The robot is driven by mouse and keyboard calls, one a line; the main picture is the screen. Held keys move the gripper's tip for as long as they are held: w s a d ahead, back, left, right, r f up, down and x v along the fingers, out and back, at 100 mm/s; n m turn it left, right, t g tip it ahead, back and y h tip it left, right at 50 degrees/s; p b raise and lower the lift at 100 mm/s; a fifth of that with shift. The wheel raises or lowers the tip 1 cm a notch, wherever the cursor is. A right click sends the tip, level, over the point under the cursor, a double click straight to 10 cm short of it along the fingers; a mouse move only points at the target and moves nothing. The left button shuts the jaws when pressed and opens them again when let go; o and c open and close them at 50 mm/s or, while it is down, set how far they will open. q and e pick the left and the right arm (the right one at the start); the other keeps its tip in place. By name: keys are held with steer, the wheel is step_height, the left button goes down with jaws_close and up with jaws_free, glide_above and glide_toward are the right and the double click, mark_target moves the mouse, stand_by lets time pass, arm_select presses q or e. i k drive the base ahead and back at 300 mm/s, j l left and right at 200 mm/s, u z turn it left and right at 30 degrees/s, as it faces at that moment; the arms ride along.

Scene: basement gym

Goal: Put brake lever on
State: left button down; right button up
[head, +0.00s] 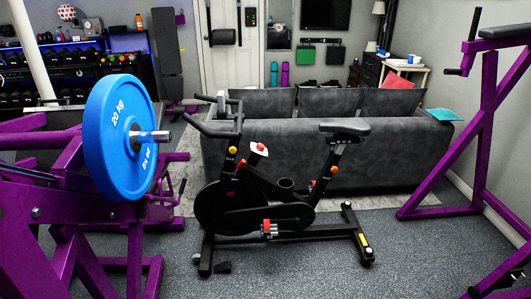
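A black exercise bike (265,208) stands upright on the grey floor in the middle of the head view, with its handlebar to the left and its saddle (345,130) to the right. A white and red part (259,149) sits on the sloping frame just behind the handlebar post; it looks like the brake lever. Its exact setting is too small to tell. Neither of my grippers is in view.
A grey sofa (390,152) stands close behind the bike. A purple weight rack with a blue 20 kg plate (108,140) fills the left front. Another purple frame (486,120) stands at the right. The floor (320,275) in front of the bike is mostly clear.

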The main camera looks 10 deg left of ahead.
mark_target(242, 162)
steer(key=i+l, duration=0.25)
steer(key=i, duration=0.25)
steer(key=i+l, duration=0.3)
steer(key=i, duration=0.2)
steer(key=i+l, duration=0.25)
steer(key=i, duration=0.2)
steer(key=i+l, duration=0.1)
steer(key=i, duration=0.6)
